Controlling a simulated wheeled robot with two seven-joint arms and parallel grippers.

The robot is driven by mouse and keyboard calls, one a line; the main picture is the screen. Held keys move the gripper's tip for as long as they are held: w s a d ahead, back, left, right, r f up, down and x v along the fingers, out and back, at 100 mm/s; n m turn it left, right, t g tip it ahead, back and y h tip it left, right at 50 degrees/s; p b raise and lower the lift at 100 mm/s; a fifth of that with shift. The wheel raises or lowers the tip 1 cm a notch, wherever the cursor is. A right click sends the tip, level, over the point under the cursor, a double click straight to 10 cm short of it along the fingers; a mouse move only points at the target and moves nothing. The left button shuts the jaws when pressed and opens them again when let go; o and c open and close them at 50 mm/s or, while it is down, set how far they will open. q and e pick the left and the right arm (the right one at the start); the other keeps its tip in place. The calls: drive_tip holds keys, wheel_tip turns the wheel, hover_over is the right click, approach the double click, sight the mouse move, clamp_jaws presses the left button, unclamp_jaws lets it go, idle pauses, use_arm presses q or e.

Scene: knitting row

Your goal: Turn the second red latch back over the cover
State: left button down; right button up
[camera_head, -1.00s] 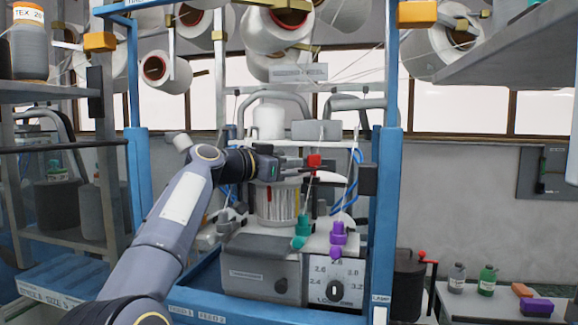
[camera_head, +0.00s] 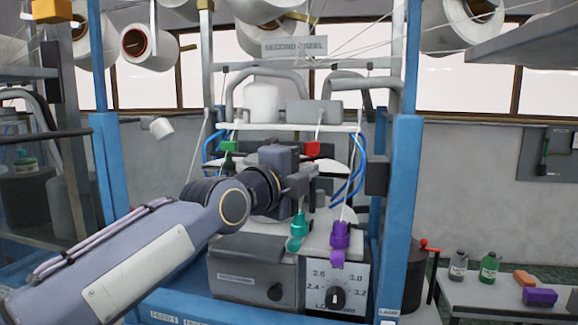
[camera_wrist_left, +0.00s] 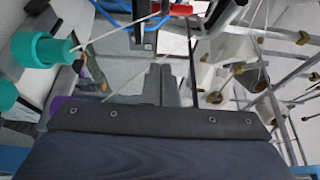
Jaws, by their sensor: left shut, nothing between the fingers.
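The red latch also shows at the top edge of the wrist view (camera_wrist_left: 180,9). A white curved cover piece (camera_head: 326,163) shows below the latch; much of the cover is hidden behind my wrist. My left gripper is shut and empty, apart from the latch in the head view. Its dark fingers (camera_wrist_left: 165,85) show in the middle of the wrist view. My right gripper is out of view.
Blue frame posts (camera_head: 405,170) stand on both sides. A dial (camera_head: 336,297) is below.

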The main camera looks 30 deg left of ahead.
sight(312, 155)
use_arm(q)
drive_tip(key=w+a, duration=0.1)
drive_tip(key=w, duration=0.1)
drive_tip(key=w+a+b, duration=0.1)
drive_tip(key=w+a, duration=0.1)
drive_tip(key=shift+w+a, duration=0.1)
drive_tip(key=shift+w, duration=0.2)
drive_tip(key=a+b, duration=0.2)
drive_tip(key=b, duration=0.3)
drive_tip(key=shift+w+a, duration=0.1)
drive_tip(key=shift+a, duration=0.1)
idle(0.3)
